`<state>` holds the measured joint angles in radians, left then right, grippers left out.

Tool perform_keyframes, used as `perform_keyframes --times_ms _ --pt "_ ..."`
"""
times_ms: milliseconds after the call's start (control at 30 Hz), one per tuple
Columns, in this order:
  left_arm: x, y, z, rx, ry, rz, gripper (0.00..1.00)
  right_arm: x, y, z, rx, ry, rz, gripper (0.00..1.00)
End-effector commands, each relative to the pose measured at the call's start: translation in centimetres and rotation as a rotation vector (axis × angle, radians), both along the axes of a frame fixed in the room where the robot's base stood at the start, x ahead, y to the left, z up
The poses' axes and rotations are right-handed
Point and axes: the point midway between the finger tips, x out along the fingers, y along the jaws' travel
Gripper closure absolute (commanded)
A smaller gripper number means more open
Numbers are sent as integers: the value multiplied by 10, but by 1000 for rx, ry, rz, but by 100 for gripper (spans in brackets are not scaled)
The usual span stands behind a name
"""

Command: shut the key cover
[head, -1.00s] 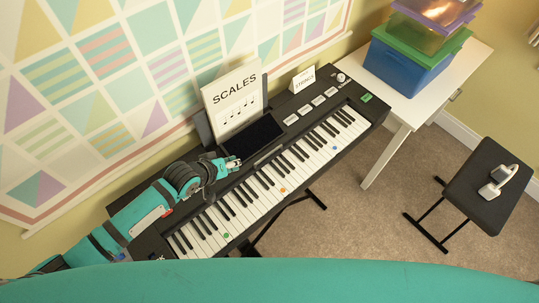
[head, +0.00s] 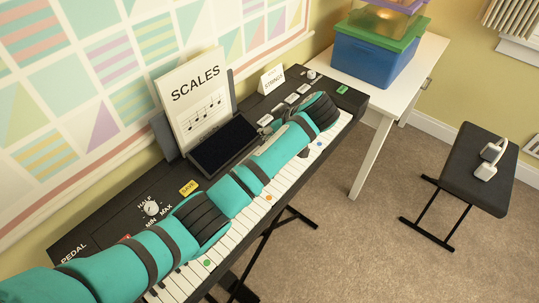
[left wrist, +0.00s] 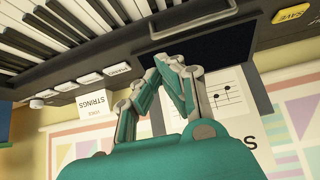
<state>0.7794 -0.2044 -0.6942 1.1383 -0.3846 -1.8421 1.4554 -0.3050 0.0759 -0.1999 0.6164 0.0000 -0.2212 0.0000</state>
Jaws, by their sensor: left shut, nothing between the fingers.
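The black keyboard (head: 75,236) stands along the wall with its white keys (head: 333,129) exposed. No cover lies over the keys that I can see. A pale metal bar like a handle (left wrist: 192,28) runs between the keys and the dark panel in the left wrist view; I cannot tell whether it belongs to the key cover. My left arm lies across the keyboard and hides many keys. My left gripper (head: 264,124) is shut and empty, close to the right end of the dark panel (head: 225,143). Its fingers (left wrist: 174,66) also show in the left wrist view. My right gripper is out of view.
A SCALES sheet (head: 196,100) stands behind the dark panel, and a STRINGS card (head: 272,79) stands farther right. Knobs and buttons line the keyboard top. A white table (head: 415,64) with stacked boxes (head: 377,55) is beyond its right end. A black stool (head: 470,170) stands right on open carpet.

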Motion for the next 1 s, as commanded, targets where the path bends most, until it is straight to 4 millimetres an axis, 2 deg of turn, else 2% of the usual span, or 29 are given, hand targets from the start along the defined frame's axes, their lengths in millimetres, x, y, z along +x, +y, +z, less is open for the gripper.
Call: perform_keyframes --times_ms 33,133,233,700,1000 --pt "-2 -3 1 14 -8 31 100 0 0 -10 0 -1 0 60" --pt "-4 -4 8 30 -14 68 100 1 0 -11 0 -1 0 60" --pt "-2 1 5 36 -14 75 100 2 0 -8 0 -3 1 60" --pt "27 45 -52 35 -12 72 100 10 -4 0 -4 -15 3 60" --pt "33 52 -62 33 -14 69 100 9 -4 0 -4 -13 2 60"
